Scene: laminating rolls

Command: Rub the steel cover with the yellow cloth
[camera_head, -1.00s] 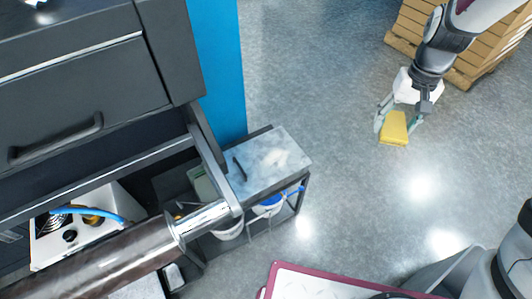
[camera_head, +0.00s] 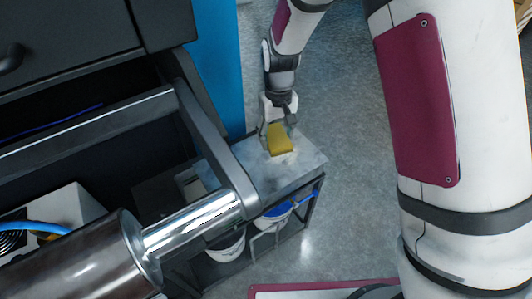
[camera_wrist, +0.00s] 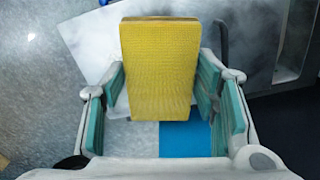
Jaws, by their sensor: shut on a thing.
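The yellow cloth (camera_head: 281,140) is a folded, block-like pad held in my gripper (camera_head: 278,128). In the wrist view the cloth (camera_wrist: 160,70) sits between the two teal-padded fingers of my gripper (camera_wrist: 162,88), which are shut on it. The steel cover appears to be the grey, marbled flat top (camera_head: 301,170) of a small dark-framed stand. The cloth is over its far part; whether it touches the surface I cannot tell.
A large machine with a dark metal frame (camera_head: 215,150) and a shiny roller (camera_head: 190,222) stands left of the stand. A blue panel (camera_head: 215,70) rises behind it. White buckets (camera_head: 226,246) sit below the cover. Grey floor (camera_head: 355,125) is open to the right.

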